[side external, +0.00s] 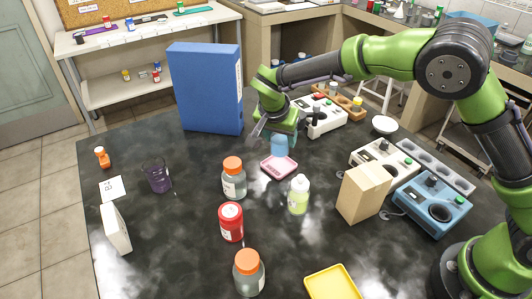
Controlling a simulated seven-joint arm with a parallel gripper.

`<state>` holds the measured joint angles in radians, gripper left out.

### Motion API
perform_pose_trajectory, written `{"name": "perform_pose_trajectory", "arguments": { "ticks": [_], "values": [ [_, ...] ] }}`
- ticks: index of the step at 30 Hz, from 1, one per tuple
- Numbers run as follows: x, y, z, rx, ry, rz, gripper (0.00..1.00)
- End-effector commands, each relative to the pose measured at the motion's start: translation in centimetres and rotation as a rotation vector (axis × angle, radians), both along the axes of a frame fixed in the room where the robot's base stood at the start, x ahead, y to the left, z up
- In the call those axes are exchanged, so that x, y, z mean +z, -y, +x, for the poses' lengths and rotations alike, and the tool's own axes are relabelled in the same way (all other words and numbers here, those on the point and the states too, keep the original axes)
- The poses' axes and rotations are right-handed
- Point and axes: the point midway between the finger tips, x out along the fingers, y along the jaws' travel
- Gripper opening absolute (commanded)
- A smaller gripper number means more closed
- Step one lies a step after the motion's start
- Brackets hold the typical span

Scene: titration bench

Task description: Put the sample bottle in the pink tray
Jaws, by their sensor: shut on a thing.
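My gripper (281,133) points down near the middle of the dark bench and is shut on a small light-blue bottle, the sample bottle (280,147). The gripper hides the top of the bottle. The pink tray (268,167) is a small, shallow tray lying on the bench just below the bottle. The bottle's lower end overlaps the back part of the tray in the side external view. I cannot tell whether the bottle touches the tray floor or hangs slightly above it.
A tall blue binder (208,88) stands behind left. A cardboard box (364,192) is at right. A red-labelled jar (231,222) and yellow tray (331,283) are nearer.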

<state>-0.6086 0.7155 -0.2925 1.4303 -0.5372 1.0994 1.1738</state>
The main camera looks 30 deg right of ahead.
Motion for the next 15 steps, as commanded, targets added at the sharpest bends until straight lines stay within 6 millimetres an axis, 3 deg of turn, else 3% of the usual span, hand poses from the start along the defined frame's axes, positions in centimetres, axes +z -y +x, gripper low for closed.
{"name": "perform_pose_trajectory", "arguments": {
  "ticks": [12,15],
  "values": [
    [-4.4,0.1,0.0,0.0,-0.001,-0.001,0.17],
    [-4.5,0.0,0.1,-0.001,0.002,0.002,0.17]
  ]
}}
